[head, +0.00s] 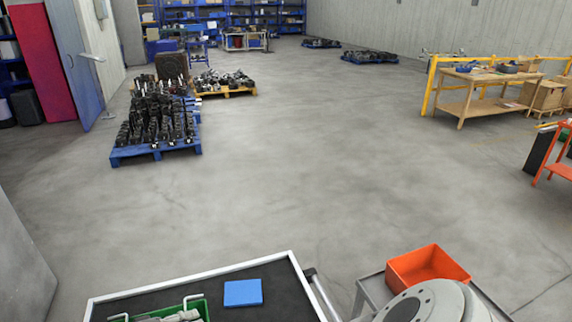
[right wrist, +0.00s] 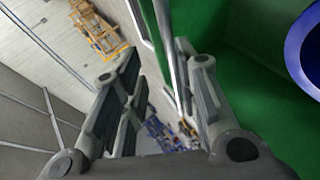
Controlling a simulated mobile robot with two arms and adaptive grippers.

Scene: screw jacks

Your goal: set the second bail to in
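A green tray (head: 143,316) stands at the front of a black-topped bench, cut off by the bottom edge of the head view. Pale bails rise at its left end (head: 118,317) and right end (head: 194,297). I cannot tell which is the second. A light grey part between them is too cropped to name. In the right wrist view, my right gripper (right wrist: 147,62) is open, its fingers well apart. A silver rod (right wrist: 164,45), apparently a bail, runs between the fingers, closer to the right one, beside the green wall (right wrist: 225,60). My left gripper is out of view.
A blue block (head: 243,293) lies on the black bench top (head: 280,285) right of the tray. An orange bin (head: 428,265) stands on a grey stand further right, beside my arm. A blue ring-shaped edge (right wrist: 293,48) shows at the right in the wrist view.

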